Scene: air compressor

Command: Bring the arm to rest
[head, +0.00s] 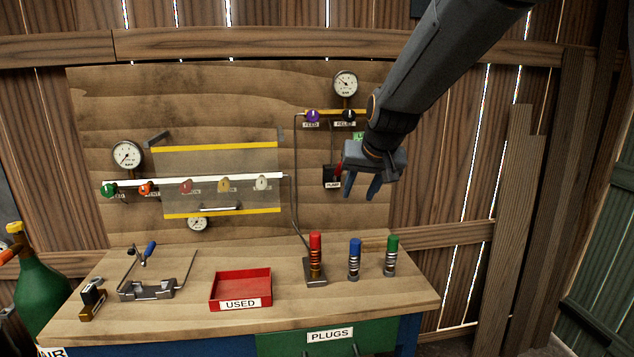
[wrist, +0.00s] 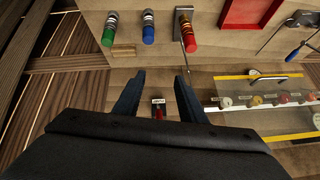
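My gripper (head: 362,188) is raised in front of the wooden back panel (head: 240,85), above the right part of the bench. Its two dark blue fingers point down and stand apart. It also shows in the wrist view (wrist: 157,85), where nothing is between the fingertips. My arm reaches in from the top right in the head view. The gripper partly covers the area beside the red-handled pump switch (head: 337,174), which shows between the fingers in the wrist view (wrist: 158,112).
The bench (head: 200,275) holds a red USED tray (head: 240,288), a red plug (head: 315,255) on a stand, a blue plug (head: 354,258), a green plug (head: 391,255) and a clamp (head: 145,289). A clear cover (head: 220,160) fronts several valve knobs. A green cylinder (head: 42,295) stands left.

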